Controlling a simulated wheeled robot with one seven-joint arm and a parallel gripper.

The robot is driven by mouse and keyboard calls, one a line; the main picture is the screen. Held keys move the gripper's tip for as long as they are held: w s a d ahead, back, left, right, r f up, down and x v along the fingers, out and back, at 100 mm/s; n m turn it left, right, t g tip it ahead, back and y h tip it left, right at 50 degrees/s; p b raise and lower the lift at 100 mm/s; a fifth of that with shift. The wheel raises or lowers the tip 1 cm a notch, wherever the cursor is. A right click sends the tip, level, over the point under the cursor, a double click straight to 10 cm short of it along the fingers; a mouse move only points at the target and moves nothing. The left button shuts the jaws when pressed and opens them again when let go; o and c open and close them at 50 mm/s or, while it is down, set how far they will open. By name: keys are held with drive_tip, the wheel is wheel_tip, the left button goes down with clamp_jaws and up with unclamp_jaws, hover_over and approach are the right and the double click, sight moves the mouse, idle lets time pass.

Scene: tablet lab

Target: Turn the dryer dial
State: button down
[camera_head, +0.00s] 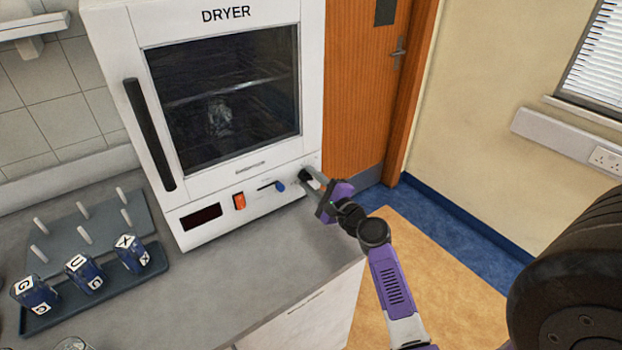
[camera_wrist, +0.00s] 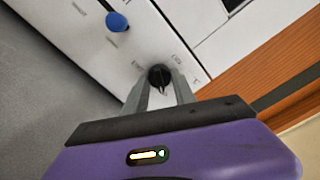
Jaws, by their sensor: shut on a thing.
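The white dryer (camera_head: 235,180) stands on the counter with its glass door closed and a black vertical handle. Its black dial (camera_wrist: 159,75) is at the right end of the lower front panel, and in the head view the dial (camera_head: 306,175) shows just at my gripper's tips. My gripper (camera_wrist: 158,88) is at the panel with its two grey fingers on either side of the dial, shut on it. The fingers hide part of the dial's sides. The gripper also shows in the head view (camera_head: 314,178), reaching in from the right.
A blue knob (camera_wrist: 116,22) and an orange-red switch (camera_head: 239,201) are left of the dial. A dark display (camera_head: 201,217) is further left. A rack (camera_head: 110,287) with lettered bottles stands on the counter (camera_head: 215,300). A wooden door (camera_head: 355,90) is at right.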

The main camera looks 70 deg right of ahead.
idle(0.3)
drive_tip(key=c, duration=1)
unclamp_jaws()
drive_tip(key=shift+c, duration=0.2)
drive_tip(key=b+v, duration=0.1)
drive_tip(key=v, duration=0.5)
drive_tip(key=shift+s+a+f, duration=0.15)
drive_tip(key=shift+s+a, duration=0.05)
drive_tip(key=shift+s, duration=0.1)
drive_tip(key=shift+s+a+b, duration=0.25)
drive_tip(key=shift+s+b, duration=0.05)
drive_tip(key=shift+s, duration=0.15)
